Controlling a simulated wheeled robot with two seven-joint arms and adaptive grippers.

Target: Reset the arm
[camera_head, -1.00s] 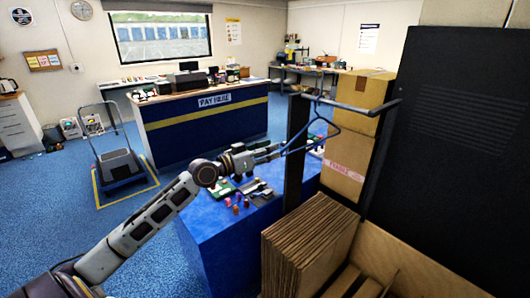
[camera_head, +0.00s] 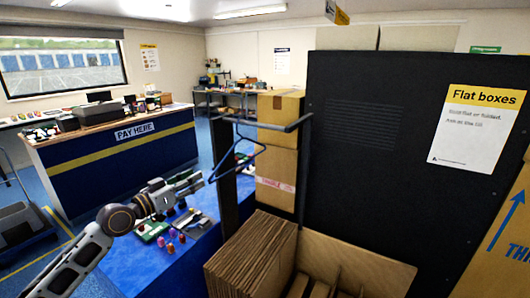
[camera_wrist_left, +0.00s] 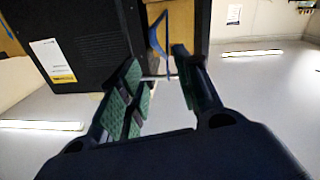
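My left gripper (camera_head: 203,180) reaches in from the left above the blue table. In the left wrist view its two green-padded fingers (camera_wrist_left: 158,75) are spread apart with nothing held between them. A blue hanger (camera_head: 238,153) hangs from the dark rack (camera_head: 226,165), just right of the fingertips in the head view. The hanger also shows beyond the fingers in the left wrist view (camera_wrist_left: 157,38). Whether the fingertips touch it is not clear. My right gripper is in neither view.
The blue table (camera_head: 135,268) holds small coloured items (camera_head: 172,233) and a green board (camera_head: 152,230). Brown cartons (camera_head: 276,165) are stacked behind the rack. Folded cardboard (camera_head: 250,255) stands in front, beside a large black panel (camera_head: 390,130).

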